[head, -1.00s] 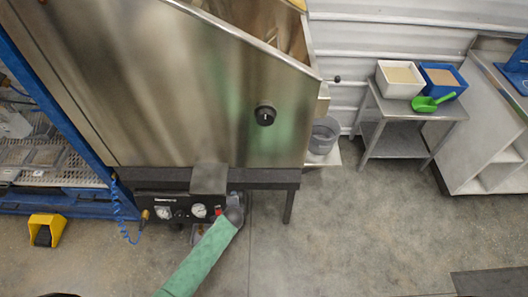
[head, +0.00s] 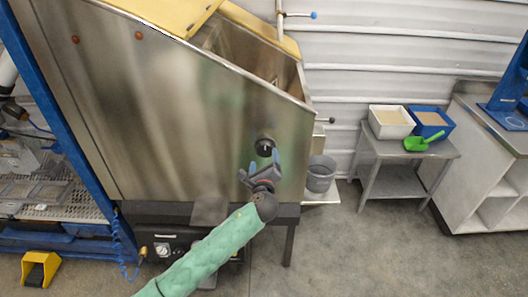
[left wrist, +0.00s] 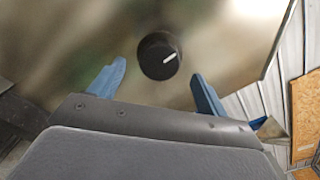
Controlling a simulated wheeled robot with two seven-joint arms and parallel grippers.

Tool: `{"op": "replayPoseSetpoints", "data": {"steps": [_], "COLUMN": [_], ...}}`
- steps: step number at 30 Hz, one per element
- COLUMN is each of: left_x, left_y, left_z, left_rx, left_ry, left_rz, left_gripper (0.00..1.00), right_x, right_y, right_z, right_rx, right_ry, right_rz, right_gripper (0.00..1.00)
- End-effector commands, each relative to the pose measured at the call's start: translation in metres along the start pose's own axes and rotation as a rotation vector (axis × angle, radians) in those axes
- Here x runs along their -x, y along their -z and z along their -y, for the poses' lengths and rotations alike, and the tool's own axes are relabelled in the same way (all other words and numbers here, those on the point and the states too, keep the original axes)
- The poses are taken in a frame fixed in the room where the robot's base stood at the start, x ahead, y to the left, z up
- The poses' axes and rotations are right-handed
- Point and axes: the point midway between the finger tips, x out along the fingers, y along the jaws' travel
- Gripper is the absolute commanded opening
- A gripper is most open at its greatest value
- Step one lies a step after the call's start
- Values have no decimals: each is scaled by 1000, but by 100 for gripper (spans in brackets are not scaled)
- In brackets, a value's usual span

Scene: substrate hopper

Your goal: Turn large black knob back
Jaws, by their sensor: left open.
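The large black knob (head: 265,147) sits on the front of the steel hopper (head: 190,110), near its right side. In the left wrist view the round knob (left wrist: 159,57) carries a white line that points to the upper right. My left gripper (head: 264,168) is just below the knob in the head view. Its blue fingers (left wrist: 157,85) are spread apart, one to the left and one to the right of the knob, with nothing between them. Whether the fingertips reach the knob's depth is hard to tell. My right gripper is not seen.
A control panel with gauges (head: 162,250) is below the hopper, partly behind my left arm. A grey bucket (head: 320,174) stands to the right. A metal table (head: 400,150) holds a white bin (head: 391,122), a blue bin (head: 431,122) and a green scoop (head: 416,144).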

Motion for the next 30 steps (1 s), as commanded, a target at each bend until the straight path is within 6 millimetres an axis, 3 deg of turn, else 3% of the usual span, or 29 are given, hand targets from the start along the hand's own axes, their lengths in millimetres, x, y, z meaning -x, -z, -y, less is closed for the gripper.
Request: {"op": "replayPoseSetpoints", "data": {"steps": [6,12,25,30], "left_x": [-31,-49,-56,-56], "left_y": [-2,-1,1,1], "left_z": [2,1,0,0], "left_rx": [0,1,2,2], "left_ry": [-1,-1,-1,-1], "left_rz": [0,-2,-2,-2], "left_gripper": [77,77,77,43], "right_x": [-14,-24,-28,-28], "right_y": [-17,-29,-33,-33], "right_z": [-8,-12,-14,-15], "right_rx": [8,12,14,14], "right_ry": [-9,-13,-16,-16], "right_rz": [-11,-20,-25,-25], "right_gripper": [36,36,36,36]}}
